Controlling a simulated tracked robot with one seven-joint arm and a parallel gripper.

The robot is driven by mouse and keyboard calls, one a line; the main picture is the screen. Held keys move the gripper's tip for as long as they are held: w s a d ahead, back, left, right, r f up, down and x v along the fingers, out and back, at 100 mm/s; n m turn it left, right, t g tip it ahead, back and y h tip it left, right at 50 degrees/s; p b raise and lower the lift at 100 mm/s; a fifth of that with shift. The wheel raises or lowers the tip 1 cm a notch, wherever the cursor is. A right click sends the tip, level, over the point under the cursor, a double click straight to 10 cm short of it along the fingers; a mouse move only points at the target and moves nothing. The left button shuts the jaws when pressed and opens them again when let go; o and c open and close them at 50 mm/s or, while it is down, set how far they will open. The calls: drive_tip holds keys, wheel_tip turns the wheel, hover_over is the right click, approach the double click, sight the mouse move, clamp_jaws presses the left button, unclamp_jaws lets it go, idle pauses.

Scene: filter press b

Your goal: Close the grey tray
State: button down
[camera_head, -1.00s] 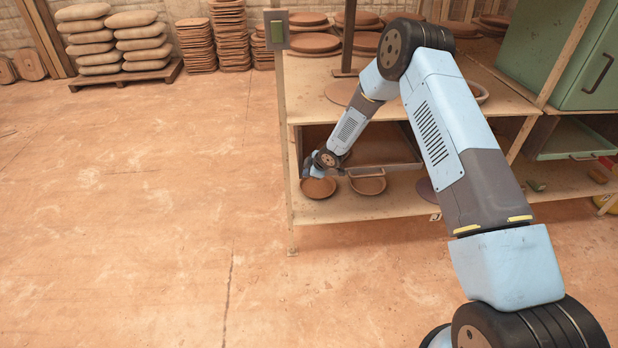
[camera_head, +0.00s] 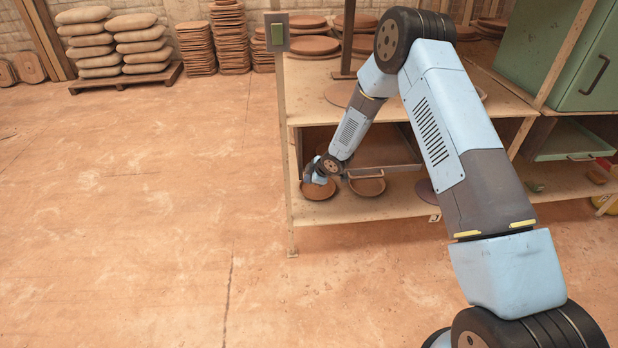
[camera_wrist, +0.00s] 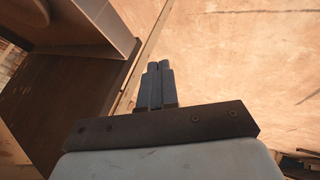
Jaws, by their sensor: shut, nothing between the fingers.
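The grey tray (camera_head: 402,168) is pulled out under the upper board of the wooden shelf unit, with its brown inside showing and a handle (camera_head: 364,174) at its front. My arm hides part of it. My gripper (camera_head: 313,181) is low at the left of the tray, over or in front of a round brown dish; I cannot tell whether it touches anything. In the wrist view my gripper's fingers (camera_wrist: 158,68) are together and empty. A grey-brown wall (camera_wrist: 112,28), perhaps the tray's, is to their upper left, apart from the fingertips.
Two brown dishes, left (camera_head: 319,191) and right (camera_head: 368,186), stand on the lower board below the tray. A green tray (camera_head: 570,140) sits to the right under a green cabinet (camera_head: 580,50). A post stands at the unit's left corner. The floor at left is clear.

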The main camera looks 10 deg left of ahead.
drive_tip(key=s+d+r+m+t+h, duration=0.1)
drive_tip(key=s+d+r+m+h, duration=0.15)
drive_tip(key=d+r, duration=0.85)
drive_tip(key=s+d+r+m+t+h, duration=0.1)
drive_tip(key=s+d+r+m, duration=0.45)
drive_tip(key=r, duration=0.85)
drive_tip(key=d+r+m+t+h, duration=0.1)
drive_tip(key=d+r+h, duration=0.1)
drive_tip(key=d+r, duration=0.95)
drive_tip(key=s+d+r+m+h, duration=0.1)
drive_tip(key=s+d+r+m, duration=0.2)
drive_tip(key=s+r, duration=0.35)
drive_tip(key=s+d+r+m, duration=0.3)
drive_tip(key=s+d+r, duration=0.15)
drive_tip(key=s, duration=0.35)
drive_tip(key=s+d+r+m+g, duration=0.1)
drive_tip(key=s+m, duration=0.4)
drive_tip(key=s, duration=1.3)
wheel_tip(320, 180, up, 2)
drive_tip(key=shift+d+r+g, duration=0.15)
drive_tip(key=shift+d+g, duration=0.15)
drive_tip(key=shift+d, duration=0.55)
